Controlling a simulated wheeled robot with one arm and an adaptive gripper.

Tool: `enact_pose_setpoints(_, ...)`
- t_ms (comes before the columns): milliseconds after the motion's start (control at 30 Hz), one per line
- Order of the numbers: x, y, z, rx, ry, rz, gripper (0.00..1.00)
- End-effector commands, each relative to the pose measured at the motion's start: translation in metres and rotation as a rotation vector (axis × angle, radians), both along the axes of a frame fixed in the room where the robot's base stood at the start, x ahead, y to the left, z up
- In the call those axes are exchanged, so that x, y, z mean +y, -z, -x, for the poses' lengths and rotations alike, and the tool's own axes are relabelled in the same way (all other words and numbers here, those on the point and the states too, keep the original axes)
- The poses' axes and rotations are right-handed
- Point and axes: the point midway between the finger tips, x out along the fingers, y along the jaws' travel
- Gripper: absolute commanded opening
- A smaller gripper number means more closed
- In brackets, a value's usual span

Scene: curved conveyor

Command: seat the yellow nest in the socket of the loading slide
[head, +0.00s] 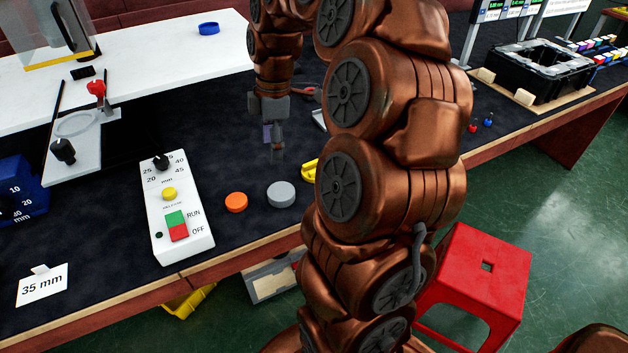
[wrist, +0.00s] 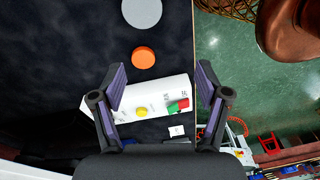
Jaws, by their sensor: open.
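A yellow piece (head: 310,171), which looks like the yellow nest, lies on the dark table mat; my arm hides its right part. It is not seen in the wrist view. A white plate (head: 77,152) with a pale ring (head: 76,124) on it, apparently the loading slide and its socket, lies at the left; I cannot see whether the ring is recessed. My gripper (head: 277,150) points down above the mat, left of and behind the yellow piece. In the wrist view my gripper (wrist: 163,92) is open with nothing between its fingers.
A white control box (head: 177,205), an orange disc (head: 236,202) and a grey disc (head: 281,194) are near the front edge. A blue ring (head: 209,28) lies on the white surface behind. A blue block (head: 22,192) stands far left, a black case (head: 528,70) far right.

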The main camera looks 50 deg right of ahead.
Motion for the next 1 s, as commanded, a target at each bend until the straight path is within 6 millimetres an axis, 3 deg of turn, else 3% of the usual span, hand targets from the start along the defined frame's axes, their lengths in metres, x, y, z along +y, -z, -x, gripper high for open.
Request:
enact_pose_setpoints(33,-0.023,0.018,-0.006,-0.013,-0.027,-0.007,0.75)
enact_pose_setpoints(200,-0.092,0.048,-0.012,-0.054,-0.149,-0.01,0.75)
enact_pose_setpoints(400,-0.144,0.07,-0.006,-0.078,-0.232,-0.003,0.75)
enact_pose_setpoints(567,-0.157,0.077,-0.004,-0.083,-0.257,0.0,0.75)
enact_pose_setpoints(1000,-0.151,0.105,-0.005,-0.082,-0.26,0.0,0.75)
